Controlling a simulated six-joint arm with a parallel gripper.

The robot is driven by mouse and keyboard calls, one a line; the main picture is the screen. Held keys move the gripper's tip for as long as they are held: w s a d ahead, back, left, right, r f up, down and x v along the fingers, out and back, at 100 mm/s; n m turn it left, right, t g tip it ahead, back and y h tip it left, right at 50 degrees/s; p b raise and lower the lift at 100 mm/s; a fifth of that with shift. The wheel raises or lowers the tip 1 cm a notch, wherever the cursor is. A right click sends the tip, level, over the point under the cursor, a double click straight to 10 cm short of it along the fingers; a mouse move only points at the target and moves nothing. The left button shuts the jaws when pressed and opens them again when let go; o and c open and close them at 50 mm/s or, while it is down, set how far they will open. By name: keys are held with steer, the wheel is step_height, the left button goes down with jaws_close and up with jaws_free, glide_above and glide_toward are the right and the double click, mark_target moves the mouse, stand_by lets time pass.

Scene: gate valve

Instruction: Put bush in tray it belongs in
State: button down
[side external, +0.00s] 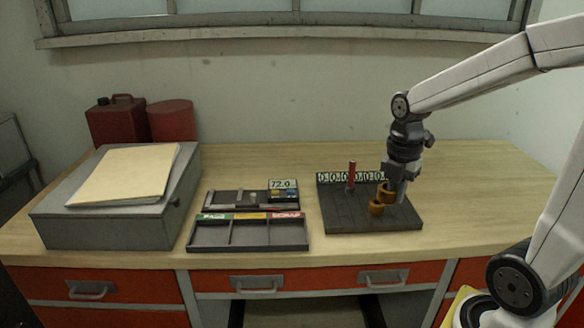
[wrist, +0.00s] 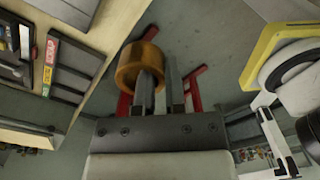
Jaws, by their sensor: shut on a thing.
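My gripper (side external: 392,196) is above the dark plate (side external: 345,218), pointing down. It is shut on a bronze bush (wrist: 137,66); in the wrist view one finger appears to reach into the ring's bore. The held bush also shows in the side view (side external: 384,190). A second bronze ring-like part (side external: 376,209) is just below it, over the plate; whether they touch is unclear. The grey tray (side external: 249,248) stands left of the plate, with three empty compartments under green, yellow and red labels.
A red pin (side external: 351,176) stands upright on the plate beside a numbered strip (side external: 338,177). A measuring device (side external: 235,199) with a display reading 72.0 (side external: 284,185) lies behind the tray. A grey box (side external: 110,205) with a folder is at left. The table's right side is clear.

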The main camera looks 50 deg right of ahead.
steer(key=w+a+f, duration=0.1)
steer(key=w+a, duration=0.4)
steer(key=a, duration=0.5)
steer(key=shift+w+a+f, duration=0.2)
steer(key=shift+f, duration=0.15)
glide_above(292, 239)
steer(key=s, duration=0.1)
step_height(292, 239, down, 9)
steer(key=shift+r, duration=0.1)
steer(key=shift+w+f, duration=0.25)
steer(key=shift+w+f, duration=0.1)
steer(key=shift+w+f, duration=0.1)
steer(key=shift+f, duration=1.65)
